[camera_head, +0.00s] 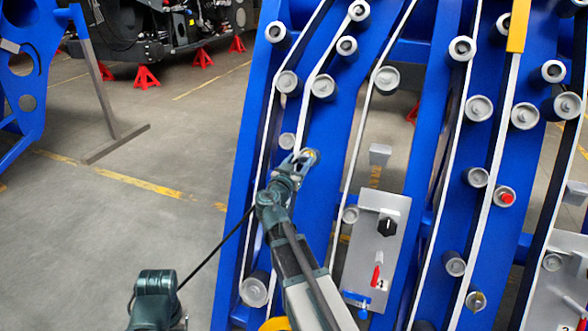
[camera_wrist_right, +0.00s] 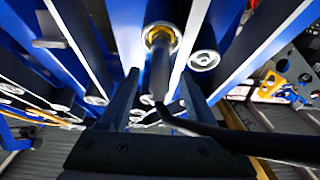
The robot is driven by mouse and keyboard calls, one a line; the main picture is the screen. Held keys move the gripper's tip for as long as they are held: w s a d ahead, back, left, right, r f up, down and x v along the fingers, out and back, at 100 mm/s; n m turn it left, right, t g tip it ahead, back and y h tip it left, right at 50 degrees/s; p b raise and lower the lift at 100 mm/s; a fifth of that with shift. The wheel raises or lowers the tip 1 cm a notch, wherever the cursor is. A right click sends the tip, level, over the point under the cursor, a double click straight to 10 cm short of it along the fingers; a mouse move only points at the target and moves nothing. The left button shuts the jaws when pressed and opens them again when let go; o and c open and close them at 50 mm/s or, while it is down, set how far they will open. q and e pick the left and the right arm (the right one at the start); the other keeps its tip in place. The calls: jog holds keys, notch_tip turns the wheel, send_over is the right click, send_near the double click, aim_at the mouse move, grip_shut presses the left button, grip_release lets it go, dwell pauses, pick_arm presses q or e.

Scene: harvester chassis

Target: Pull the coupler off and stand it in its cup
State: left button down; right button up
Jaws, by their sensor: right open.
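The coupler (camera_wrist_right: 160,75) is a dark cylinder with a black hose (camera_wrist_right: 215,132) curving off to the lower right in the right wrist view. Its far end meets a brass-coloured fitting (camera_wrist_right: 162,34) on the blue frame, which shows small in the head view (camera_head: 313,155). My right gripper (camera_head: 301,158) is at this fitting, its fingers apart. In the wrist view, the coupler lies between the two fingers (camera_wrist_right: 164,92), with gaps showing beside it. My left gripper is not seen; only a dark arm joint shows at lower left. I cannot make out the cup.
The blue frame (camera_head: 240,235) carries white belts and several grey rollers. A grey panel (camera_head: 365,255) with a black knob (camera_head: 387,227) and red lever (camera_head: 377,275) stands right of my arm. An orange curved piece (camera_head: 275,324) shows at the bottom.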

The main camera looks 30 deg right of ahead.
jog(key=shift+w+d, duration=0.35)
jog(key=shift+d, duration=0.15)
grip_shut()
